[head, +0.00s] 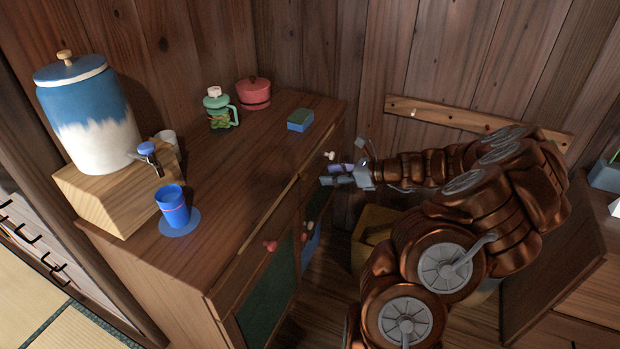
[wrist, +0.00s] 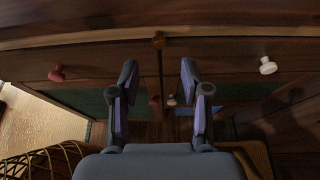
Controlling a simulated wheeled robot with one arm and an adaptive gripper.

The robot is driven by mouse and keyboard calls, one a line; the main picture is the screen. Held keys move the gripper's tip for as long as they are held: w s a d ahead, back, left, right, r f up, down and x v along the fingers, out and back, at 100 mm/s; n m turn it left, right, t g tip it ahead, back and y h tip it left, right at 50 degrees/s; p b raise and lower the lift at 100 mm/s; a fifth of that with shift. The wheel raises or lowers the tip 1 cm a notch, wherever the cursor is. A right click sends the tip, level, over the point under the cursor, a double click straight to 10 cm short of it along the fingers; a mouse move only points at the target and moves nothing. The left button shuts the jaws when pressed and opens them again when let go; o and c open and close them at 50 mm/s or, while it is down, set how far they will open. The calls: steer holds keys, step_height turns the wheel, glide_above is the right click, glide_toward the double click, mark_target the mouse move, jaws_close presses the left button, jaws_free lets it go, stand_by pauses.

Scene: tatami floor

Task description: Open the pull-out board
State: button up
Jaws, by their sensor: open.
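The pull-out board (head: 272,213) shows as a thin, lighter strip under the cabinet's top in the head view. In the wrist view its front edge (wrist: 215,33) runs across the top, with a small brown knob (wrist: 158,40) near the middle. The board looks flush with the cabinet front. My gripper (head: 327,175) is open and empty in front of the cabinet. In the wrist view my gripper (wrist: 158,68) has a finger on each side of the knob's line. The knob appears beyond the tips, apart from them.
Below the board are drawers with a red knob (wrist: 56,74) and a white knob (wrist: 268,66). On the cabinet top (head: 240,150) stand a blue cup (head: 173,207), a dispenser (head: 90,115), a green jar (head: 218,110), a red pot (head: 253,93) and a blue-green block (head: 300,120).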

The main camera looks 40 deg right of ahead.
mark_target(306, 175)
steer(key=shift+x, duration=3.65)
jaws_close()
